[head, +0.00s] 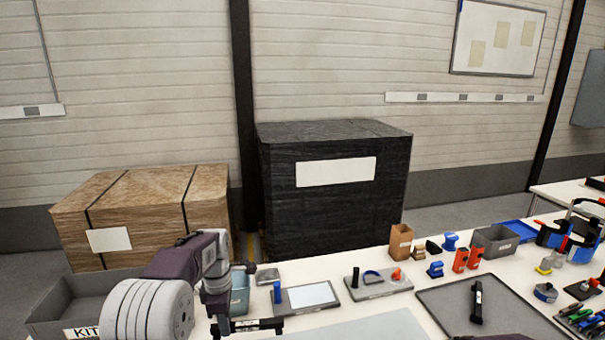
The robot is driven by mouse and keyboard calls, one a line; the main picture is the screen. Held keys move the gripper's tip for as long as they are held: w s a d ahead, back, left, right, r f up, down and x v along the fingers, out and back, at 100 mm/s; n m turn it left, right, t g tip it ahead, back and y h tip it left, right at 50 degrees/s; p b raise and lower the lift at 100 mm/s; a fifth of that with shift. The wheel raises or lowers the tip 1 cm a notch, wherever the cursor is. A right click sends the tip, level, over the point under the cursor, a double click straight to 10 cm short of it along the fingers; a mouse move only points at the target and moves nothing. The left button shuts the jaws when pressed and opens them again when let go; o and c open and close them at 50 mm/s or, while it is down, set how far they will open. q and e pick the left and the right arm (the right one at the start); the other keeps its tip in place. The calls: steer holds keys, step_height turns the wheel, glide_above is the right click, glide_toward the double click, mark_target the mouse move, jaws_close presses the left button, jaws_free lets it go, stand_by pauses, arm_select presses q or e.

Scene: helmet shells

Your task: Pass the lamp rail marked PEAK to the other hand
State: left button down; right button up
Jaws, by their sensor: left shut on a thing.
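My left gripper (236,322) is at the bottom, left of centre, above the near part of the white table. It is shut on a dark lamp rail (268,327), which lies roughly level across it with a small pale label. The lettering is too small to read, so I cannot tell if it says PEAK. Another dark bar (477,303) with a pale mark lies on the dark mat (445,303) at the right. My right gripper is out of view; only a dark piece of my right arm shows at the bottom edge.
A grey KIT bin (60,312) stands at the left. A board with a pale panel (310,297) and a fixture plate (378,284) lie along the back of the table. Red and blue parts, a grey bin (496,240) and tools crowd the right. Bare tabletop lies between board and mat.

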arm_select(q)
steer(key=s+f+m, duration=0.4)
steer(key=s+m, duration=0.3)
steer(key=m, duration=0.3)
steer(key=s+d+f+m, duration=0.1)
steer(key=s+f+m, duration=0.3)
steer(key=s+m, duration=0.3)
steer(key=m, duration=0.2)
steer(key=shift+d+m, duration=0.15)
steer(key=shift+m, duration=0.25)
